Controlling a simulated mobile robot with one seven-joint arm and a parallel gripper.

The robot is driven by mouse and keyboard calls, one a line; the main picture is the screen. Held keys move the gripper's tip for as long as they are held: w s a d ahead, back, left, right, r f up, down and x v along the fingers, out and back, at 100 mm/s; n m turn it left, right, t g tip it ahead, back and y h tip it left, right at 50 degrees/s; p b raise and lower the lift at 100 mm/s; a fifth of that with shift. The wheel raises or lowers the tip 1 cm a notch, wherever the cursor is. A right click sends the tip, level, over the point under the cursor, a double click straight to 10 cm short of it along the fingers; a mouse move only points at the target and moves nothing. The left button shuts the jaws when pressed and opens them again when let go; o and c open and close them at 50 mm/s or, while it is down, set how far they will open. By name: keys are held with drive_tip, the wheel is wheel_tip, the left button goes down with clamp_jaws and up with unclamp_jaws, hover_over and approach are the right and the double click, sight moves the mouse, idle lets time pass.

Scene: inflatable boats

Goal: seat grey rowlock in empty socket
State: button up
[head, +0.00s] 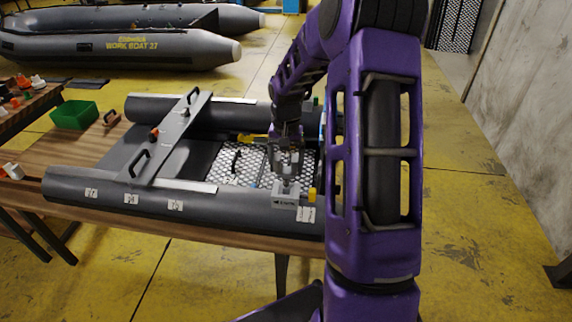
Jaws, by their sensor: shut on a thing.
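My gripper (287,163) hangs down over the near tube at its right part, shut on the grey rowlock (289,184). The rowlock is small and mostly covered by the fingers. It is right above a light grey socket block (285,202) with dark lettering, which sits on the near dark tube (240,207). I cannot tell whether the rowlock's pin is inside the socket or just above it.
My purple arm hides the right end of the boat section. A yellow piece (312,195) stands just right of the socket. A thwart (170,140) with handles spans the tubes. A green bin (75,114) is at left on the wooden table (60,160).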

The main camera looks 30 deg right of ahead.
sight(286, 181)
drive_tip(key=shift+f, duration=0.15)
drive_tip(key=shift+f+b, duration=1.1)
drive_tip(key=shift+f, duration=0.35)
drive_tip(key=shift+f+b, duration=0.95)
drive_tip(key=shift+f, duration=0.5)
drive_tip(key=o, duration=1.2)
